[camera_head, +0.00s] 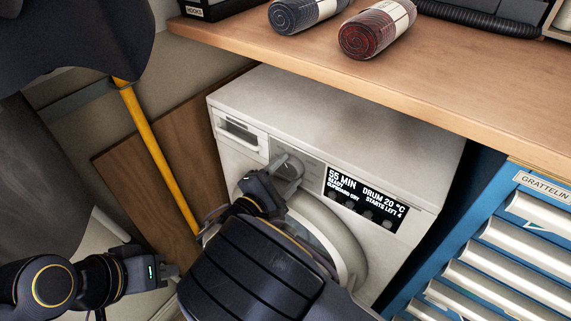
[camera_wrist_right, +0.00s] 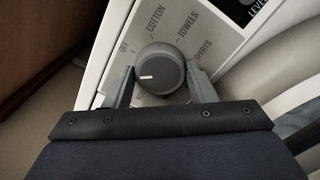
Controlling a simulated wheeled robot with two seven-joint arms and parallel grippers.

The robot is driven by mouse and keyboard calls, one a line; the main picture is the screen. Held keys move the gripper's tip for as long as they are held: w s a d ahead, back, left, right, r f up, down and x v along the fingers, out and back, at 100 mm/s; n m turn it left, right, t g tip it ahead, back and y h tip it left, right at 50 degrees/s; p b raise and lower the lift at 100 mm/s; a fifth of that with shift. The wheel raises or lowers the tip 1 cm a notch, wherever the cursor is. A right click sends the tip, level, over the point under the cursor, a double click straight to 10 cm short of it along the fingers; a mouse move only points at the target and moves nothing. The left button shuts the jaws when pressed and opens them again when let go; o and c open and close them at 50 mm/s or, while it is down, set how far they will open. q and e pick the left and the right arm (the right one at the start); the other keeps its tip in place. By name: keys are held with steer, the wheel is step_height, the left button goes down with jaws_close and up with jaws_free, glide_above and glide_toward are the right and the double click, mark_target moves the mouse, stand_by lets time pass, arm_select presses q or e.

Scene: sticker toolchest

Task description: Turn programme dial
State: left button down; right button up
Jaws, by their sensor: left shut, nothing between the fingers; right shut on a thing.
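The white machine (camera_head: 330,120) stands under the wooden worktop. Its round grey programme dial (camera_wrist_right: 160,68) has a short white mark on its left side, pointing left, a little below the word OFF. COTTON, TOWELS and SHIRTS are printed around it. In the head view, the dial (camera_head: 289,166) is partly hidden by my right gripper (camera_head: 284,182). The right wrist view shows one finger on each side of the dial, shut on it. My left gripper (camera_head: 172,272) is shut and empty, low at the left, away from the machine.
A lit display (camera_head: 366,200) is right of the dial, above the round door (camera_head: 345,240). A blue drawer cabinet (camera_head: 500,250) stands at the right. A yellow pole (camera_head: 155,150) and a brown board (camera_head: 110,160) are at the left. Rolled bundles (camera_head: 375,30) lie on the worktop (camera_head: 450,85).

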arm_select(q)
steer(key=shift+r+p, duration=0.65)
steer(key=shift+r, duration=0.3)
arm_select(e)
steer(key=shift+n, duration=0.9)
steer(key=o, duration=1)
steer(key=shift+c, duration=0.2)
arm_select(q)
steer(key=shift+s, duration=0.1)
arm_select(e)
steer(key=shift+s+a, duration=0.1)
